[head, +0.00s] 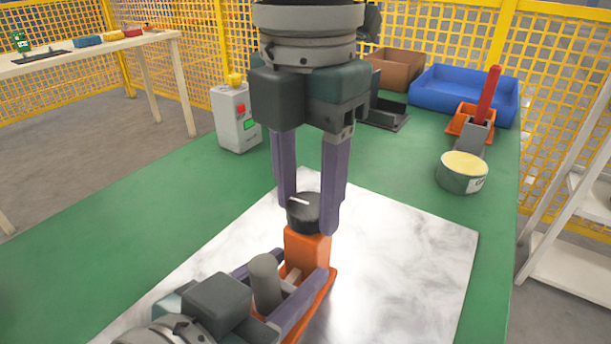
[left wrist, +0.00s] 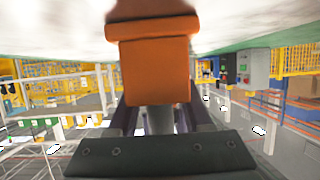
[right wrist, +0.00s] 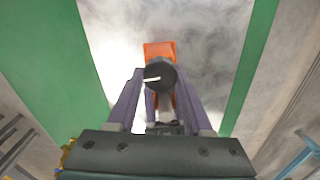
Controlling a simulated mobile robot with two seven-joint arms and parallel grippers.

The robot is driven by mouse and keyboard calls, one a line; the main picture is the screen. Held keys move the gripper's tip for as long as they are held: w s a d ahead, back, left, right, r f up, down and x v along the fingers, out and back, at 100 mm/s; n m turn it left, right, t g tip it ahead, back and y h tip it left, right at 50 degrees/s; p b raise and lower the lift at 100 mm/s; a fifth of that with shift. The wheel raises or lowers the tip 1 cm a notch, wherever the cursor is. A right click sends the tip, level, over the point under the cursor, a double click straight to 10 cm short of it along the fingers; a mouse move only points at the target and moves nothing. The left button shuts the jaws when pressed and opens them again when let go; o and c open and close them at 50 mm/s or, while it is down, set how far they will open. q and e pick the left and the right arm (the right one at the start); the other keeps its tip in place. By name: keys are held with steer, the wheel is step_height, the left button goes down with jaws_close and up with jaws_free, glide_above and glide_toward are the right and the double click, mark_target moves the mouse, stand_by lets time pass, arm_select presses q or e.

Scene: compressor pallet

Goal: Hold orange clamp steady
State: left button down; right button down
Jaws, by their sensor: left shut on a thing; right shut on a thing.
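The orange clamp (head: 307,248) stands on the white marble-look mat (head: 420,255) in the head view, with a black round knob (head: 304,212) with a white mark on top. My left gripper (head: 290,275) is low, shut on the clamp's body from the near side. The clamp's orange block fills the middle of the left wrist view (left wrist: 155,70). My right gripper (head: 312,210) points down from above and is shut on the black knob. The knob also shows between its fingers in the right wrist view (right wrist: 160,75). My fingers hide part of the clamp.
A grey control box (head: 236,118) with red and green buttons stands at the left on the green table (head: 130,210). A round tin (head: 462,173), a red-handled tool (head: 487,95), a blue bin (head: 462,92) and a brown box (head: 395,68) stand at the back right. The mat's right side is clear.

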mark_target(307, 205)
arm_select(q)
steer(key=shift+a, duration=0.1)
arm_select(e)
steer(key=shift+m, duration=0.3)
steer(key=shift+c, duration=1.5)
jaws_free()
step_height(307, 205, up, 12)
arm_select(q)
steer(key=shift+c, duration=1.2)
jaws_free()
